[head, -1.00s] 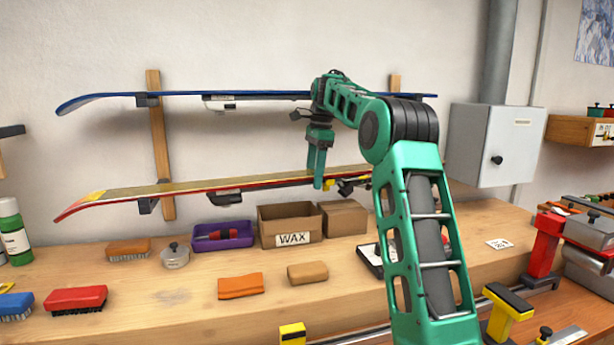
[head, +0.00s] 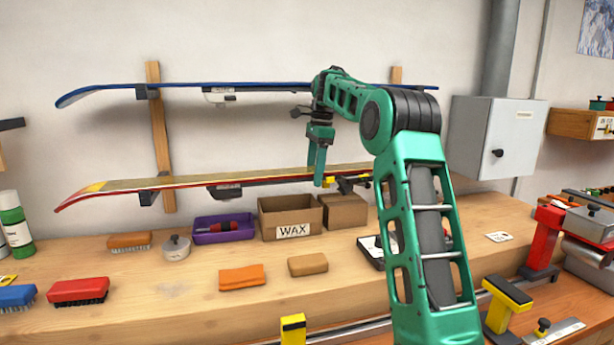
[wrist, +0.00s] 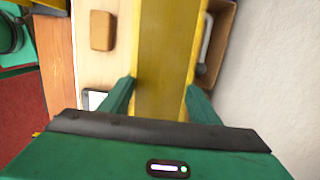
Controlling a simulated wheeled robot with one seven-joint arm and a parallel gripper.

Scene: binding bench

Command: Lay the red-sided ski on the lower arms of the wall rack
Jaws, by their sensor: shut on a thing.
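The red-sided ski (head: 240,180), with a yellowish top, lies level along the wall at the height of the lower arms. My gripper (head: 319,181) comes down from above and is shut on this ski, right of its middle. In the wrist view the yellow ski top (wrist: 164,60) runs between both fingers. The wall rack (head: 155,120) has wooden uprights. Its left lower arm (head: 147,198) is directly under the ski; they look touching or nearly so. The right lower arm is partly hidden behind my gripper and arm.
A blue ski (head: 180,88) lies on the upper arms, close to my wrist. Below stand a purple tray (head: 222,238), a WAX box (head: 290,233) and another cardboard box (head: 344,213). A grey cabinet (head: 497,140) hangs at the right. Brushes and blocks lie on the bench.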

